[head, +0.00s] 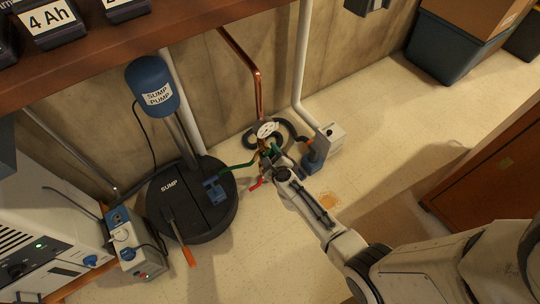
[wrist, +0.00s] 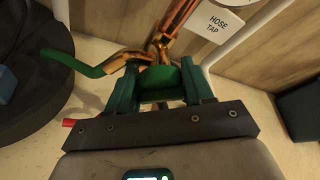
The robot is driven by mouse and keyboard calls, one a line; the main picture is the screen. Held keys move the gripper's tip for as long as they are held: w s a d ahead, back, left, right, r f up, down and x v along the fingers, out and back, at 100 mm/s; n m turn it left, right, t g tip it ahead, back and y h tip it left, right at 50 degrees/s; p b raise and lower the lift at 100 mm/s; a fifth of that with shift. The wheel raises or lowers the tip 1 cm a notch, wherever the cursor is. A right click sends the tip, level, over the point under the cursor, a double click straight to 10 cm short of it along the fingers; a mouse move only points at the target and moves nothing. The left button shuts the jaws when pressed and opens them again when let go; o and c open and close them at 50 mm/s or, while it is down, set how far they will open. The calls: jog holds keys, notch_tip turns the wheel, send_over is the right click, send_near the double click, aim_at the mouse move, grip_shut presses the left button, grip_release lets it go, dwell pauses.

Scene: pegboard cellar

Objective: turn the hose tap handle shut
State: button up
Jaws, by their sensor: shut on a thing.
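The brass hose tap (wrist: 163,48) is at the foot of a copper pipe, beside a white HOSE TAP tag (wrist: 211,27) in the wrist view. My gripper (wrist: 162,88) has its green fingers shut on the green tap handle (wrist: 160,78), which shows between them. The fingers hide part of the handle, so its exact angle is unclear. A green hose (wrist: 75,63) curves left from the brass spout. In the head view my gripper (head: 272,157) reaches the tap from the lower right, and my arm covers much of it.
A black sump lid (head: 190,205) with a blue sump pump (head: 152,85) stands left of the tap. A red tip (head: 256,184) shows beside my gripper.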

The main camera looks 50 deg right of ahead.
jog(key=n+h+b, duration=0.1)
jog(key=n+b, duration=0.1)
jog(key=n, duration=0.1)
jog(key=n+h+b, duration=0.1)
jog(key=b, duration=0.1)
jog(key=shift+a+f+n+t+h, duration=0.1)
jog(key=shift+f+n+t+h, duration=0.2)
jog(key=shift+n, duration=0.1)
jog(key=shift+n+t+h+b, duration=0.6)
jog(key=shift+n+b, duration=0.6)
jog(key=shift+n, duration=0.5)
jog(key=shift+r, duration=0.1)
jog(key=o, duration=1)
jog(key=p+v, duration=0.3)
jog(key=v, duration=0.7)
jog(key=shift+s+a, duration=0.25)
jog(key=shift+a, duration=0.1)
